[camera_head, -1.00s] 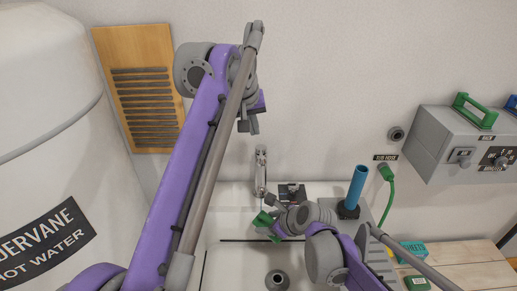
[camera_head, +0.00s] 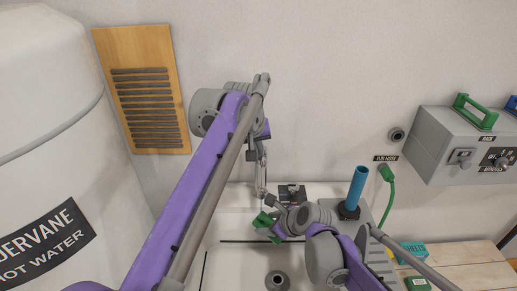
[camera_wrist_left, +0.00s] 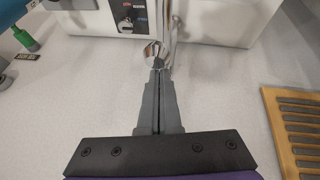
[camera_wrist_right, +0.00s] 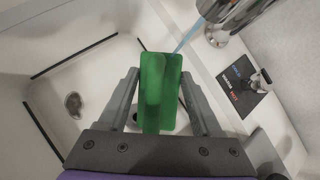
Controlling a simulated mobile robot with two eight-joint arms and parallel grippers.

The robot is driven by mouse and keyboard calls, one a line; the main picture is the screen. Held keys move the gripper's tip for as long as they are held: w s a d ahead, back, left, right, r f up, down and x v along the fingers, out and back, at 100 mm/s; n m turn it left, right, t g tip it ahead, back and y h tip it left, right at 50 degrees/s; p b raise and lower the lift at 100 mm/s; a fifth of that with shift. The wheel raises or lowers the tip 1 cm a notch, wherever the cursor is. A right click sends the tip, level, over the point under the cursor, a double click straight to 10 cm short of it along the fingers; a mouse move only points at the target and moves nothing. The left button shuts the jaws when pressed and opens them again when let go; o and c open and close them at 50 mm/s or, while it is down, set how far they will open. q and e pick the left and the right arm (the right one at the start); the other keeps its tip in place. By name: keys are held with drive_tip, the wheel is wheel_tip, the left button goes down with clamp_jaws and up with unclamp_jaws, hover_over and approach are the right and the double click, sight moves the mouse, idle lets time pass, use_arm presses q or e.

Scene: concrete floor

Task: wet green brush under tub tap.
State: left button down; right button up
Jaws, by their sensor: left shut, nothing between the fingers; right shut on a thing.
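The green brush (camera_wrist_right: 161,95) is held between the fingers of my right gripper (camera_wrist_right: 160,90), over the white tub (camera_wrist_right: 95,75). In the head view the brush (camera_head: 263,220) sits just below the chrome tap (camera_head: 261,178). In the right wrist view a light-blue stream (camera_wrist_right: 187,38) runs from the tap spout (camera_wrist_right: 217,33) to the brush's upper edge. My left gripper (camera_head: 250,155) is shut and empty, right at the upper part of the tap. In the left wrist view its closed tips (camera_wrist_left: 158,70) overlap the chrome tap end (camera_wrist_left: 152,50); contact is unclear.
A dark panel with a small lever (camera_wrist_right: 245,92) is beside the tap. A white hot-water tank (camera_head: 60,130) fills the left.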

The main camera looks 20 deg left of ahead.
use_arm(q)
drive_tip(key=shift+s+d+f, duration=0.1)
drive_tip(key=shift+s+f, duration=0.15)
drive_tip(key=shift+f, duration=0.2)
drive_tip(key=shift+s+d+f, duration=0.1)
drive_tip(key=shift+s+f, duration=0.1)
drive_tip(key=shift+f, duration=0.2)
drive_tip(key=w+a+r+v, duration=0.1)
drive_tip(key=w+v, duration=0.1)
drive_tip(key=v, duration=1.1)
drive_tip(key=shift+s+r, duration=0.2)
drive_tip(key=shift+r, duration=0.05)
use_arm(e)
drive_tip(key=shift+s, duration=0.1)
use_arm(q)
drive_tip(key=shift+r, duration=0.1)
use_arm(e)
drive_tip(key=s+d, duration=0.2)
drive_tip(key=s, duration=0.5)
drive_tip(key=shift+s+d, duration=0.2)
drive_tip(key=shift+d, duration=0.15)
idle(0.5)
